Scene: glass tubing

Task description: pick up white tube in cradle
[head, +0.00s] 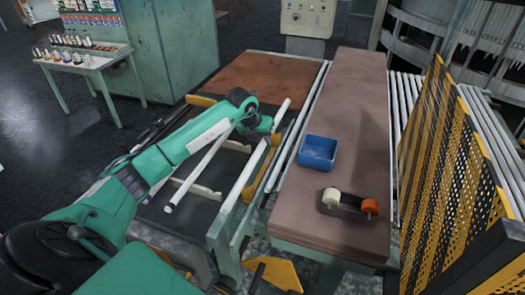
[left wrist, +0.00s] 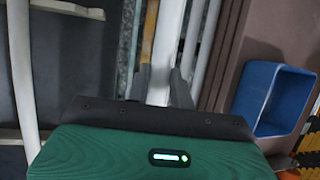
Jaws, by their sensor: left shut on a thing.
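My left gripper (head: 268,132) reaches over the dark work surface and is shut on a long white tube (head: 238,185), which runs slantwise under it. In the left wrist view the fingers (left wrist: 162,84) close on both sides of this white tube (left wrist: 168,35). A second white tube (head: 198,168) lies to the left, across pale cradle bars (head: 192,187); it also shows in the left wrist view (left wrist: 22,75). I cannot tell whether the held tube still touches the cradle. My right gripper is not in view.
A brown bench (head: 348,110) to the right bears a blue bin (head: 318,151) and a tape dispenser (head: 343,207). A yellow and black perforated guard (head: 445,165) stands at the far right. A side table (head: 85,62) with small bottles stands at the back left.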

